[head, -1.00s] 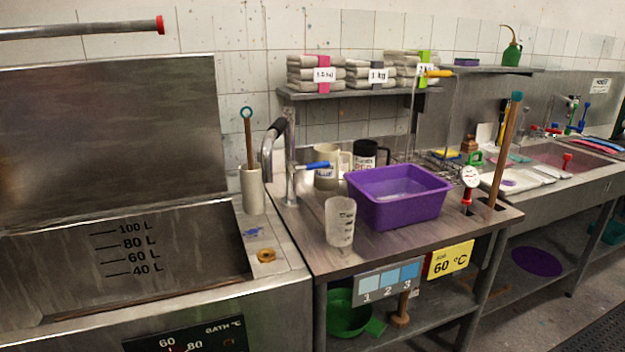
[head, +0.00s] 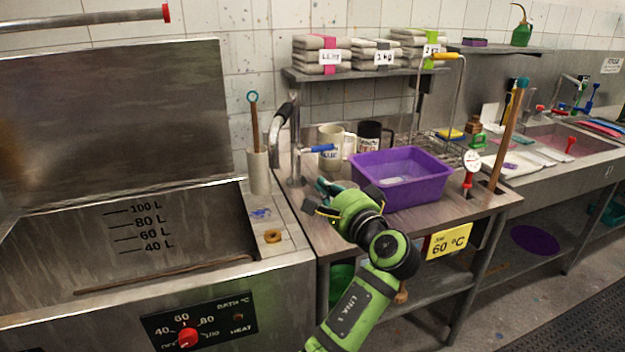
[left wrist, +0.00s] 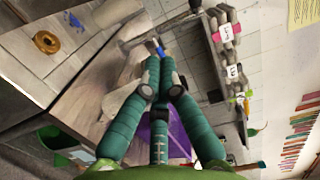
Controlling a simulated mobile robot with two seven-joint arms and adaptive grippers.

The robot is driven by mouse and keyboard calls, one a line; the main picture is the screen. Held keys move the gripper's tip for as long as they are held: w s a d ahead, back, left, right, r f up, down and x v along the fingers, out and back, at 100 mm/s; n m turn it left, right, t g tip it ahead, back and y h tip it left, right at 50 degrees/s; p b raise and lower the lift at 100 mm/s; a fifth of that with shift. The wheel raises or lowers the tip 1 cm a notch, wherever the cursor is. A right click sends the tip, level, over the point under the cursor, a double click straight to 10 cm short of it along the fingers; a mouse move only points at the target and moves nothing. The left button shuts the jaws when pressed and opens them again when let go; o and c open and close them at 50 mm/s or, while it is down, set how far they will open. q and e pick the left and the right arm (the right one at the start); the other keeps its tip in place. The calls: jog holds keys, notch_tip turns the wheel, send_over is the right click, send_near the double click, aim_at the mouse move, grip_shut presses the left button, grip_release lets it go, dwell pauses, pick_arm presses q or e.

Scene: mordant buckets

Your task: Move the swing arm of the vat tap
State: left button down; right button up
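The vat tap (head: 295,165) is a grey metal post on the bench beside the vat. Its swing arm (head: 283,118) curves up from behind the post and has a black grip. A blue lever (head: 320,149) points right from the post; it also shows beyond my fingertips in the left wrist view (left wrist: 160,51). My left gripper (head: 326,200) is over the bench, right of and lower in the picture than the tap, apart from the swing arm. My right gripper is out of view.
The steel vat (head: 130,235) stands left. A grey holder with a stick (head: 258,170) stands left of the tap. A white jug (head: 330,140), a black jug (head: 372,137) and a purple tub (head: 405,180) crowd the bench. A shelf (head: 360,73) with folded cloth hangs above.

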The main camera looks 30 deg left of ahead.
pick_arm(q)
jog(key=s+a+p+x, duration=0.1)
jog(key=p+x, duration=0.3)
jog(key=x, duration=0.7)
jog(key=shift+s+a+p, duration=0.35)
jog(key=shift+s+a, duration=0.15)
jog(key=shift+a, duration=0.05)
jog(key=shift+f, duration=0.1)
